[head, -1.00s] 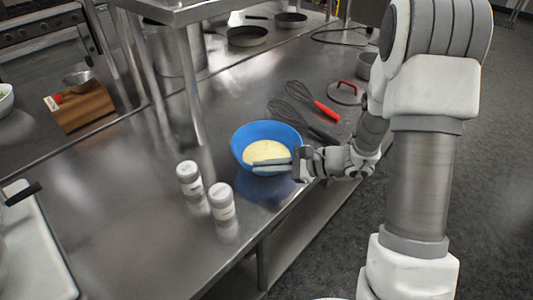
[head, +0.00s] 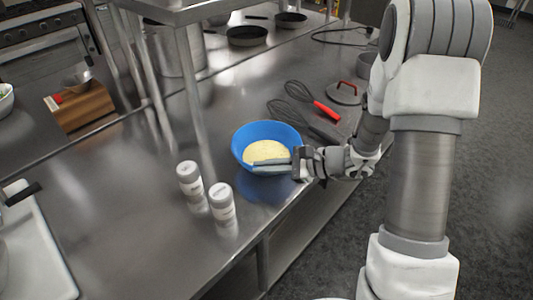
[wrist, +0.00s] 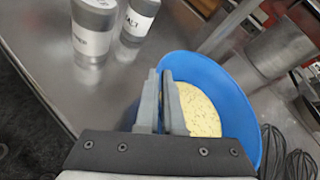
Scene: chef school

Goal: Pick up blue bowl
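The blue bowl (head: 242,143) stands upright near the front edge of the steel counter, with a pale yellow, speckled filling inside. It also shows in the wrist view (wrist: 237,105), behind and to the right of the fingers. My gripper (head: 273,166) reaches in from the right at the bowl's near side. In the wrist view my gripper's two fingers (wrist: 161,90) are close together, with a narrow gap, at the bowl's wall. They appear shut on the rim. The part of the wall between them is mostly hidden.
Two white shakers (head: 190,180) (head: 222,205) stand left of the bowl on the counter (head: 130,195). A shelf post (head: 190,90) rises behind the bowl.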

